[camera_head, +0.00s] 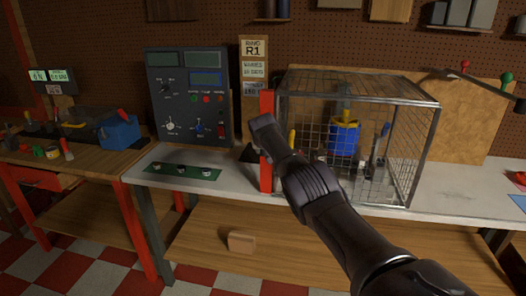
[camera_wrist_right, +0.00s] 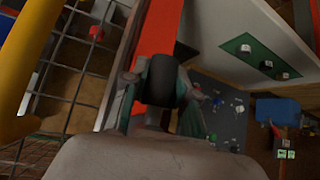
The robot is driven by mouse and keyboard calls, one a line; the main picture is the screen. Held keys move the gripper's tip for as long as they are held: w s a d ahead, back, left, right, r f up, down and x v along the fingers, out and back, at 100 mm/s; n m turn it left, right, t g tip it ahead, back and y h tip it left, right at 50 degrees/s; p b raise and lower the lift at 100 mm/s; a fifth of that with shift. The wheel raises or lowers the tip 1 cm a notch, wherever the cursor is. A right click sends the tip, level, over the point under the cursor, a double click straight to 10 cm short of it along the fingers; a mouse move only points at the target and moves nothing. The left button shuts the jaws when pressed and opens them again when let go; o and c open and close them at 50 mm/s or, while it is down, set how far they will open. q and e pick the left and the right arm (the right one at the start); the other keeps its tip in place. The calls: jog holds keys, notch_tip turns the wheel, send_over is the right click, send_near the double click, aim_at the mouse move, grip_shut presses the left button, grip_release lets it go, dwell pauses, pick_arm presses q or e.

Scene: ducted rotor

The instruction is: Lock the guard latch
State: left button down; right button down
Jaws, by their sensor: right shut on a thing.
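The guard is a wire-mesh cage (camera_head: 420,125) on the white workbench, with a red upright post (camera_head: 266,105) at its left front. My right gripper (camera_head: 262,133) reaches in from the lower right and covers part of the post. In the right wrist view the red post (camera_wrist_right: 158,35) runs up from a black cylindrical knob (camera_wrist_right: 161,80), likely the latch handle. My right gripper (camera_wrist_right: 160,100) is shut around this knob, with a finger on each side. The latch's locking part is hidden, so I cannot tell its position. My left gripper is out of view.
A blue and yellow unit (camera_head: 343,138) stands inside the cage. A grey control panel (camera_head: 187,95) stands at the left, behind a green strip with knobs (camera_head: 182,171). A second bench with a blue box (camera_head: 119,133) is further left.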

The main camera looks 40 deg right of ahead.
jog(key=shift+s+f, duration=0.1)
jog(key=shift+f, duration=0.05)
jog(key=c, duration=0.9)
grip_release()
jog(key=shift+s+a+r, duration=0.2)
jog(key=shift+a+r, duration=0.1)
jog(key=shift+r, duration=0.3)
jog(key=v, duration=1)
jog(key=shift+s+a+r, duration=0.15)
jog(key=shift+s, duration=0.15)
